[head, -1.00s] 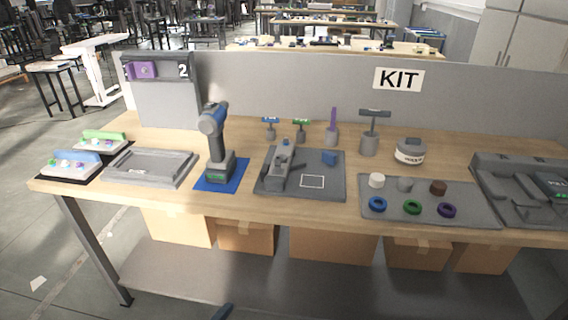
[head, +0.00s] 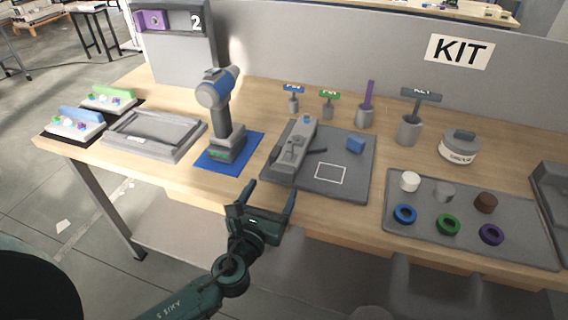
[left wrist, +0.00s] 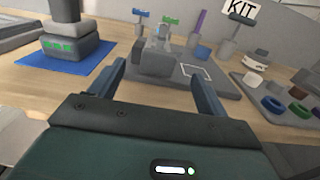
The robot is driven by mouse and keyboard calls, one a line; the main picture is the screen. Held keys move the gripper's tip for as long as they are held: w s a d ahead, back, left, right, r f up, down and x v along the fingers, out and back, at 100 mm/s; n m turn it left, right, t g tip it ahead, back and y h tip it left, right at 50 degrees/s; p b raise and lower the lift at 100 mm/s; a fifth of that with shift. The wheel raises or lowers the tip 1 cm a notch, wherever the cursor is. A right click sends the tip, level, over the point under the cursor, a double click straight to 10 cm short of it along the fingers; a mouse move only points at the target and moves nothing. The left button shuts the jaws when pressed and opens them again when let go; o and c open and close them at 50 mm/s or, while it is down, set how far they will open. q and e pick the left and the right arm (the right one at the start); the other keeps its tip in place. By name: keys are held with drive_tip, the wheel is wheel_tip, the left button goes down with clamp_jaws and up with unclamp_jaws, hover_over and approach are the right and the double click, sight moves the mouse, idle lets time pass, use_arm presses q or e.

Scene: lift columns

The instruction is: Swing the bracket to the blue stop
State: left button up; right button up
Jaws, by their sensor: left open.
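The grey bracket (head: 291,151) lies on a dark grey base plate (head: 348,186) on the bench, long and narrow, with a small blue spot at its far end. The blue stop (head: 356,145) is a small block on the same plate, to the right of the bracket and apart from it. A white square outline is drawn on the plate. My left gripper (head: 270,198) is open and empty, in front of the bench edge and short of the bracket. In the left wrist view the bracket (left wrist: 156,62) shows end-on between the open fingers, with the blue stop (left wrist: 202,52) beyond. My right gripper is not in view.
A power drill (head: 222,112) stands on a blue mat (head: 208,162) left of the plate. A tray (head: 540,246) with coloured rings and round pieces is at right. Upright tools (head: 365,108) stand behind the plate. A grey frame (head: 150,132) lies at left.

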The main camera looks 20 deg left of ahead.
sight(281, 171)
use_arm(q)
drive_tip(key=w, duration=0.8)
drive_tip(key=shift+d, duration=0.15)
drive_tip(key=shift+w, duration=0.5)
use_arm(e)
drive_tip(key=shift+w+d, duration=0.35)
use_arm(q)
drive_tip(key=shift+c, duration=0.6)
drive_tip(key=c, duration=1.3)
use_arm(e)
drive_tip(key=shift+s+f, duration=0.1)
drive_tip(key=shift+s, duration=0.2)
